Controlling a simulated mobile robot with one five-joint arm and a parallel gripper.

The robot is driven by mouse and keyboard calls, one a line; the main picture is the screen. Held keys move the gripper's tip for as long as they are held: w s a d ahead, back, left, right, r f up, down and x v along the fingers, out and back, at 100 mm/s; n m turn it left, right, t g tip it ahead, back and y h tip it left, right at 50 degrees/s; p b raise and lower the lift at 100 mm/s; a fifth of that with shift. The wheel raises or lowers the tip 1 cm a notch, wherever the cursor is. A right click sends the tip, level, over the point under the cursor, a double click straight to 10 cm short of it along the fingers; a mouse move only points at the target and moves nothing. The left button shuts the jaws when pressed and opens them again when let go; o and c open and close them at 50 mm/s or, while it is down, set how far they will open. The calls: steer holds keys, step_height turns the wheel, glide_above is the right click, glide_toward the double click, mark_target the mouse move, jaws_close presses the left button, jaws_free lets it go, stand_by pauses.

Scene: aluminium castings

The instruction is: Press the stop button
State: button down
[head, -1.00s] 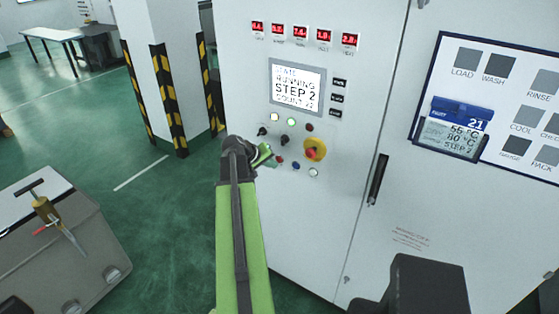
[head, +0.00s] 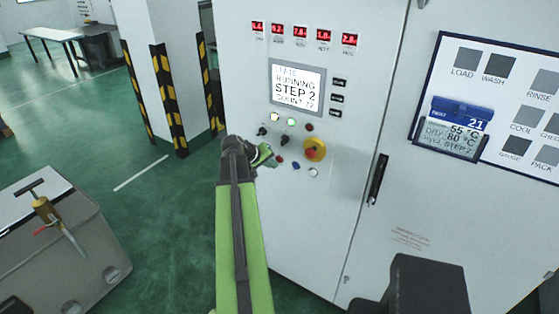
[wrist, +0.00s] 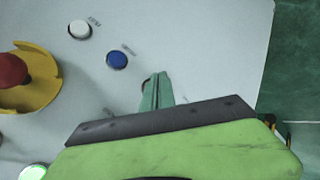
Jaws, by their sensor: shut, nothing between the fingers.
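The white control cabinet (head: 330,215) carries a screen (head: 298,87) reading RUNNING, STEP 2. Below it are small round buttons and a red mushroom button (head: 311,153) on a yellow collar, also in the wrist view (wrist: 12,70). The lower row has a small red button (head: 280,160), a blue button (head: 296,166) and a white button (head: 314,172). My gripper (head: 270,159) is shut and empty, its tips just left of the small red button. In the wrist view, my gripper (wrist: 158,78) partly hides a round button beside the blue one (wrist: 117,60). Contact cannot be told.
A green lit button (head: 291,122) and dark selector knobs sit above my gripper. A black door handle (head: 377,180) is to the right. A grey case (head: 75,250) with a tool on it stands at left. Green floor lies open between case and cabinet.

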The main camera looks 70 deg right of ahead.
steer(key=shift+d, duration=0.1)
stand_by(0.5)
steer(key=shift+d, duration=0.3)
steer(key=shift+s+d, duration=0.15)
steer(key=shift+d, duration=0.25)
stand_by(0.8)
steer(key=shift+w+a, duration=0.2)
steer(key=shift+a, duration=0.6)
steer(key=a, duration=0.2)
steer(key=w+a, duration=0.1)
steer(key=a, duration=0.2)
steer(key=shift+w, duration=0.15)
steer(key=shift+d, duration=0.1)
stand_by(0.4)
